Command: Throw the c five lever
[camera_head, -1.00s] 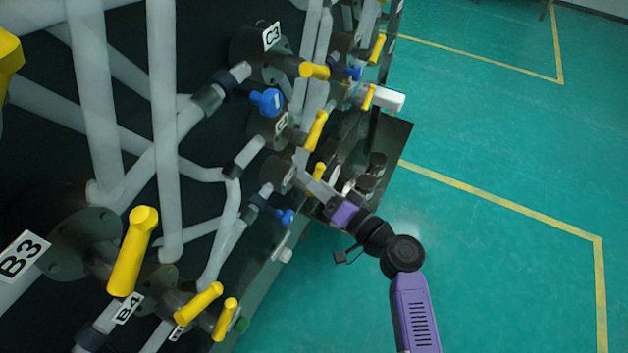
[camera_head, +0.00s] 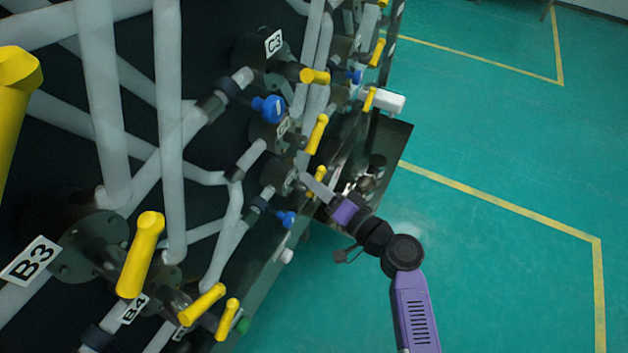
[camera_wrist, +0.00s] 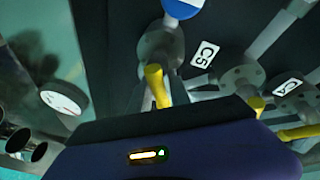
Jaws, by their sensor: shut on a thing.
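The C5 lever is a yellow handle (camera_wrist: 156,84) on a grey round flange, beside the white C5 label (camera_wrist: 205,53) in the wrist view. Its lower end runs behind the dark edge of my gripper. In the head view it is the small yellow handle (camera_head: 320,172) low on the right side of the pipe panel. My gripper (camera_head: 318,188) reaches it from the lower right, with its purple wrist behind. My gripper is shut on the C5 lever. The fingertips are mostly hidden in both views.
The C4 label (camera_wrist: 288,87) and more yellow levers are close to the right in the wrist view. A round gauge (camera_wrist: 63,98) is at left. Blue valve knobs (camera_head: 268,108) and grey pipes crowd the panel. Green floor (camera_head: 500,250) is clear on the right.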

